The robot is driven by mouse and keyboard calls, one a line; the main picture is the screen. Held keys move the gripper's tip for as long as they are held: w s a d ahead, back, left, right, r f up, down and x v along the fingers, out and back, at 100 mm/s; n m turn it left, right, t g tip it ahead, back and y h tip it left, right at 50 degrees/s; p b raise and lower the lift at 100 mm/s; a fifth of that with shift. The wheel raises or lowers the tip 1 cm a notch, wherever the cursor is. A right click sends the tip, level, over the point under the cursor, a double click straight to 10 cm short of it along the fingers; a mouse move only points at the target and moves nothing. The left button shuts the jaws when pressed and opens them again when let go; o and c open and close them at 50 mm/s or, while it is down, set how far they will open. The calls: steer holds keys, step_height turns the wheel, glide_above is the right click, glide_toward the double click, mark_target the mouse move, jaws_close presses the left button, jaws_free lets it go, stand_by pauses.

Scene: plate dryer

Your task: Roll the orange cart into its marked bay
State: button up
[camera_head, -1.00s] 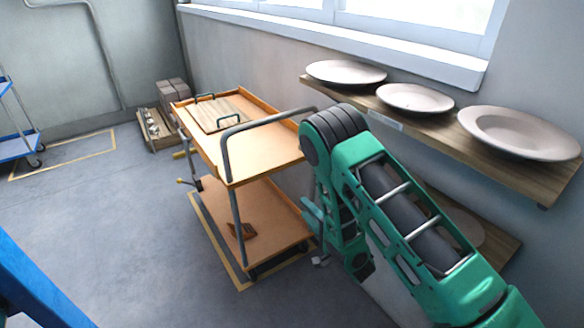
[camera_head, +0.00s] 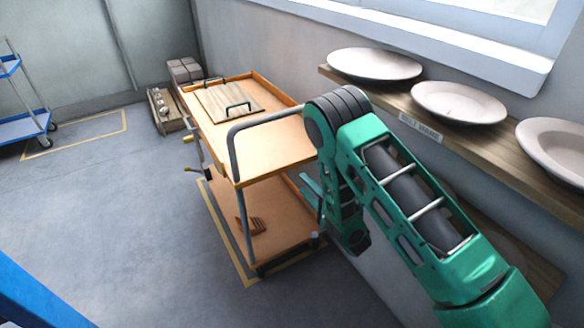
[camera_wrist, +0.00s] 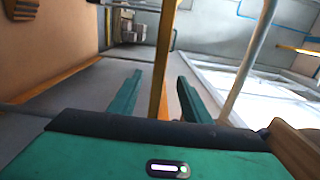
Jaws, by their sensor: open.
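The orange cart (camera_head: 287,141) stands upright beside the wall, with a grey push handle at its near end. A yellow floor outline (camera_head: 226,246) shows along its left and near sides; the far and wall sides are hidden, so I cannot tell how fully the cart is inside. My gripper (camera_wrist: 158,74) is open, its two green fingers apart. In the head view it hangs at the cart's near right side, partly hidden by my arm. In the wrist view an orange cart edge (camera_wrist: 161,62) shows between the fingers; I cannot tell whether it touches them.
A shelf (camera_head: 470,150) with plates (camera_head: 458,102) runs along the right wall. A blue cart (camera_head: 22,128) stands at the far left by another yellow outline (camera_head: 75,143). The left floor is clear.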

mark_target(291, 168)
steer(key=x, duration=1.3)
steer(key=shift+w+d, duration=0.3)
steer(key=shift+d, duration=0.1)
steer(key=shift+c, duration=0.4)
steer(key=c, duration=1)
jaws_close()
steer(key=shift+s+f, duration=0.1)
steer(key=shift+f, duration=0.1)
